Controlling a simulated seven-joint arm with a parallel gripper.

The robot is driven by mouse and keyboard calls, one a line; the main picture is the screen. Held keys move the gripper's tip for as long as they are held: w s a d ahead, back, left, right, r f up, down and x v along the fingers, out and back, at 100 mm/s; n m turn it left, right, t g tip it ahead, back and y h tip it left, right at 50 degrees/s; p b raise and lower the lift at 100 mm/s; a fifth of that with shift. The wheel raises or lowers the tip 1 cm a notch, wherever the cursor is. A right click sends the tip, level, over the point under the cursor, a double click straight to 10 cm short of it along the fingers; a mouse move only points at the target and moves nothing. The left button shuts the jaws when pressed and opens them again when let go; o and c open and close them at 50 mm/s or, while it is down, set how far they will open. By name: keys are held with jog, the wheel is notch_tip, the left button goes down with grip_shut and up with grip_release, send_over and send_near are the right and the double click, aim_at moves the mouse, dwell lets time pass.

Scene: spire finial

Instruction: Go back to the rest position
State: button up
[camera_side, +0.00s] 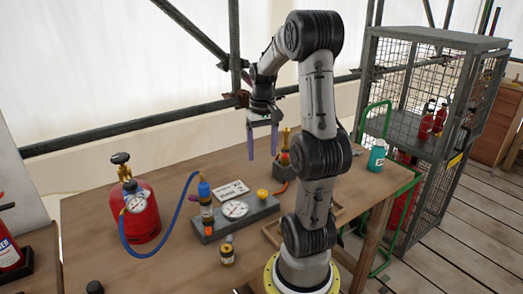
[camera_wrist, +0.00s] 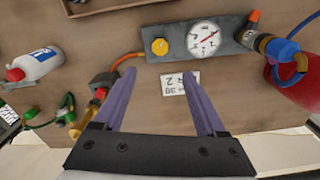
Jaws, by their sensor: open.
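My gripper (camera_side: 262,140) is raised above the back part of the wooden workbench (camera_side: 85,225), with its two purple fingers pointing down. In the wrist view the fingers (camera_wrist: 166,88) stand apart with nothing between them, so it is open. The grey gauge block (camera_side: 237,220) with a round white dial (camera_side: 235,209) and a yellow knob (camera_side: 262,194) lies below on the bench. It also shows at the top of the wrist view (camera_wrist: 175,40). A small white printed card (camera_side: 231,189) lies just behind the block.
A red gas cylinder (camera_side: 141,215) stands at the left, joined by a blue hose (camera_side: 181,205) to the block. A brass fitting (camera_side: 227,250) stands in front. A teal-labelled bottle (camera_side: 377,157) is at the right. A metal cage (camera_side: 425,130) and scaffold poles (camera_side: 130,127) surround the bench.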

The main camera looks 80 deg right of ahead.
jog(key=w+a+r+n+t+h, duration=0.1)
jog(key=w+a+r+n, duration=0.25)
jog(key=a, duration=0.35)
jog(key=w+a+r+n+t, duration=0.1)
jog(key=w+a+r+n, duration=0.2)
jog(key=w+a, duration=0.35)
jog(key=s+a+f+n+t+y, duration=0.1)
jog(key=s+a+n+t, duration=0.2)
jog(key=a, duration=1.1)
jog(key=s+n, duration=0.2)
jog(key=s, duration=0.3)
jog(key=shift+a+f+t, duration=0.2)
jog(key=shift+a+t, duration=0.05)
jog(key=shift+t, duration=0.05)
